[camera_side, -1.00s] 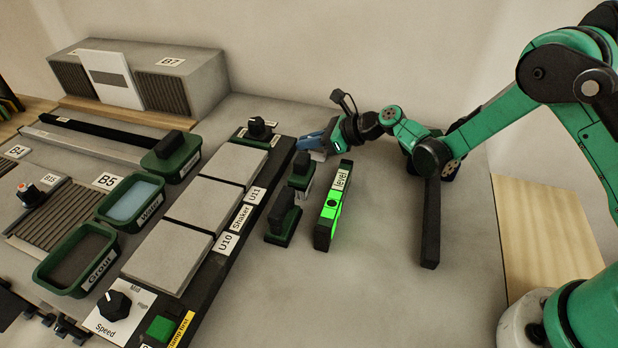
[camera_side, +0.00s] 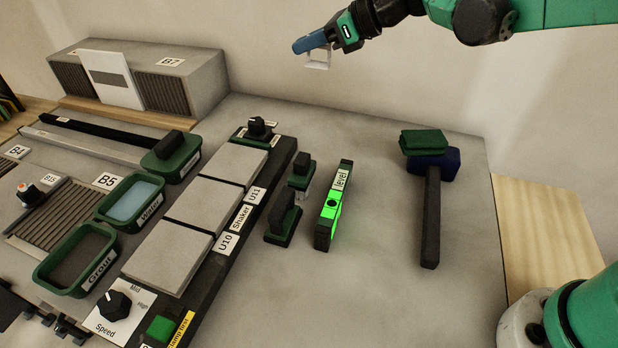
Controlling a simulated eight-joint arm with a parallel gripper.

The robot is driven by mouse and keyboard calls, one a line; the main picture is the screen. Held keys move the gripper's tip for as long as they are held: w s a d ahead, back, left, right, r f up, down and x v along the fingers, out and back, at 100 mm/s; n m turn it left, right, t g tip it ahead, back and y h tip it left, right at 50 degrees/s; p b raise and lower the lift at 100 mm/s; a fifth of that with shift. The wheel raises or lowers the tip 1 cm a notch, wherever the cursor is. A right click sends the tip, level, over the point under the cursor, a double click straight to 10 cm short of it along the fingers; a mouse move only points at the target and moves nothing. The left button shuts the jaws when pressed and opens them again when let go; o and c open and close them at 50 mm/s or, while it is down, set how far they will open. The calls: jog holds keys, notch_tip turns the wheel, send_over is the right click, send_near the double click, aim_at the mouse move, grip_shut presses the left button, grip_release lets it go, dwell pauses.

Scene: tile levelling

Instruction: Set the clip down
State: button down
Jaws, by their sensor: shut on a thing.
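My gripper (camera_side: 312,44) is high above the back of the bench, near the wall, well clear of the surface. Its blue fingers are shut on a small pale clip (camera_side: 318,60), which hangs just below the fingertips. The fingers partly hide the clip. The bench surface below and around it shows as bare grey (camera_side: 370,130).
The shaker (camera_side: 240,222) with pale tiles (camera_side: 200,205) lies left of centre. Bare bench lies between level and mallet.

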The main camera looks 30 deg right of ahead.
jog(key=s+a+n+g+y, duration=0.3)
jog(key=s+a+n+g, duration=0.15)
jog(key=a, duration=0.55)
jog(key=n+g+h, duration=0.3)
jog(key=n+g, duration=1)
send_over(213, 342)
jog(key=s, duration=0.1)
jog(key=shift+n, duration=0.25)
jog(key=f, duration=1.4)
jog(key=shift+s+d+f, duration=0.15)
jog(key=shift+d+f, duration=0.1)
jog(key=shift+f, duration=2.25)
jog(key=c, duration=1.4)
grip_release()
jog(key=shift+f, duration=0.15)
jog(key=o, duration=0.4)
jog(key=shift+o, duration=0.2)
